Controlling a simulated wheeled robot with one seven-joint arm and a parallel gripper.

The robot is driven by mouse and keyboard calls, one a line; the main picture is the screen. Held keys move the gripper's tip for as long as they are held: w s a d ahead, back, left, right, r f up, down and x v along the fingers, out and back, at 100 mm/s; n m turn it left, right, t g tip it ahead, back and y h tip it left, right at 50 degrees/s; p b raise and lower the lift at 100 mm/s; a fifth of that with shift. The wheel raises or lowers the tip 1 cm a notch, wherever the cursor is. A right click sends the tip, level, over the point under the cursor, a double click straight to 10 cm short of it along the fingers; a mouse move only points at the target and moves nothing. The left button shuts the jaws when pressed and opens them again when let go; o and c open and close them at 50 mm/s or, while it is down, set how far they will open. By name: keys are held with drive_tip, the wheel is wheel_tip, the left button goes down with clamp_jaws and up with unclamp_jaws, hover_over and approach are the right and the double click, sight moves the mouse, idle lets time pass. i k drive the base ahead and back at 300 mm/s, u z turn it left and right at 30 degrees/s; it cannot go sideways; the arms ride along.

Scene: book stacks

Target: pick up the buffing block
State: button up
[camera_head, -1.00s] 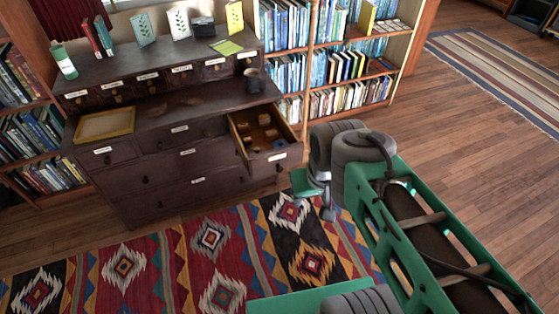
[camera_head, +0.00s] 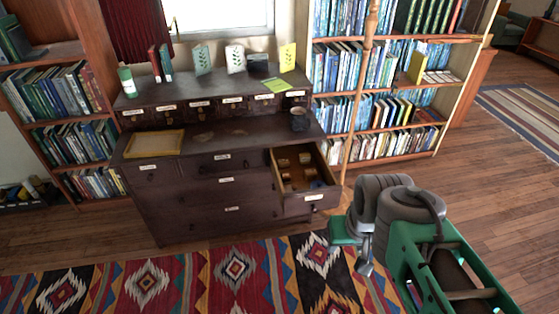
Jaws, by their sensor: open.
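An open drawer (camera_head: 310,204) sticks out at the right of a dark wooden cabinet (camera_head: 190,215). Inside lie several small tan pieces (camera_head: 305,158) and a bluish round thing (camera_head: 316,184). They are too small to tell which, if any, is the buffing block. My gripper (camera_head: 356,252) is at the lower right, in front of and to the right of the drawer, apart from it. It is open, with nothing seen between its fingers; part of it is hidden by my arm.
The cabinet top holds a dark mug (camera_head: 299,120), an empty wooden tray (camera_head: 155,144), a green-white bottle (camera_head: 127,82) and standing cards (camera_head: 235,58). Bookshelves (camera_head: 390,90) stand behind on the right. A patterned rug (camera_head: 200,280) covers the floor in front. Wood floor at right is clear.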

sight(309, 174)
drive_tip(key=u, duration=0.55)
drive_tip(key=i, duration=1.5)
drive_tip(key=u, duration=0.65)
drive_tip(key=i, duration=0.9)
drive_tip(key=z, duration=0.05)
